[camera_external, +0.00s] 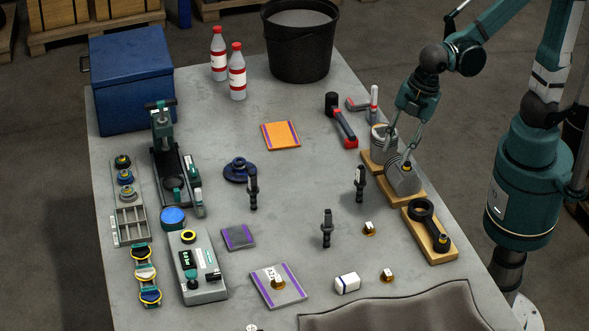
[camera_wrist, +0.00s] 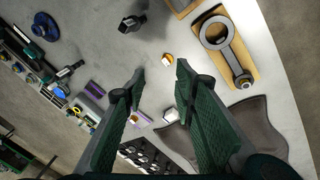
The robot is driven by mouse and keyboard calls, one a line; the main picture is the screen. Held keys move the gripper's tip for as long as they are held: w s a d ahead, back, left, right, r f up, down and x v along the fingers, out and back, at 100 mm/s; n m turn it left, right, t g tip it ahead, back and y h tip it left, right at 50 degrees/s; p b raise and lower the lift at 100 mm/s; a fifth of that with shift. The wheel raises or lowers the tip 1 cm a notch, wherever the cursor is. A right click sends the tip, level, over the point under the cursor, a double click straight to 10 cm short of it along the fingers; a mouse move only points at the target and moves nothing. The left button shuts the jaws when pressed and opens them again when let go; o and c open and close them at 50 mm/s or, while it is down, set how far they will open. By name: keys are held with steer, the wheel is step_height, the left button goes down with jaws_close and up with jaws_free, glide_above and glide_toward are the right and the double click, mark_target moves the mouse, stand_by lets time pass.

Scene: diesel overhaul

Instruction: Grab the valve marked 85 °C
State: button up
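Several small brass valves with white tags show. One valve (camera_external: 370,229) stands on bare table left of the connecting rod; it also shows beyond my fingertips in the wrist view (camera_wrist: 167,60). A second valve (camera_external: 387,276) stands nearer the front edge. A third valve (camera_external: 277,282) sits on a grey-purple pad (camera_external: 265,293). The tag markings are too small to read, so I cannot tell which says 85 °C. My gripper (camera_external: 401,153) is raised at the table's right side, near the grey piston. In the wrist view my gripper (camera_wrist: 160,71) is open, with nothing between its fingers.
A connecting rod (camera_external: 422,211) on a wooden board and a piston (camera_external: 403,183) line the right side. Several dark upright injectors (camera_external: 327,229) stand mid-table. A white box (camera_external: 347,283) and a brown mat (camera_external: 390,312) are in front. Clear tabletop lies around the first valve.

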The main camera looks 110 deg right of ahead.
steer(key=w+a+f+n+g, duration=0.2)
steer(key=w+a+f+n, duration=0.1)
steer(key=w+f+n, duration=0.4)
steer(key=n+g+h, duration=0.1)
glide_above(370, 225)
steer(key=a, duration=0.1)
step_height(370, 225, down, 9)
steer(key=shift+w+r+b, duration=0.1)
steer(key=shift+r+b, duration=0.1)
steer(key=shift+b, duration=0.1)
steer(key=shift+a, duration=0.1)
steer(key=shift+f, duration=0.2)
steer(key=shift+d+f, duration=0.25)
steer(key=shift+f, duration=0.9)
steer(key=shift+f, duration=0.1)
steer(key=shift+d+f, duration=0.15)
steer(key=shift+f, duration=1.1)
steer(key=shift+d+f, duration=0.15)
steer(key=shift+f, duration=1.05)
jaws_close()
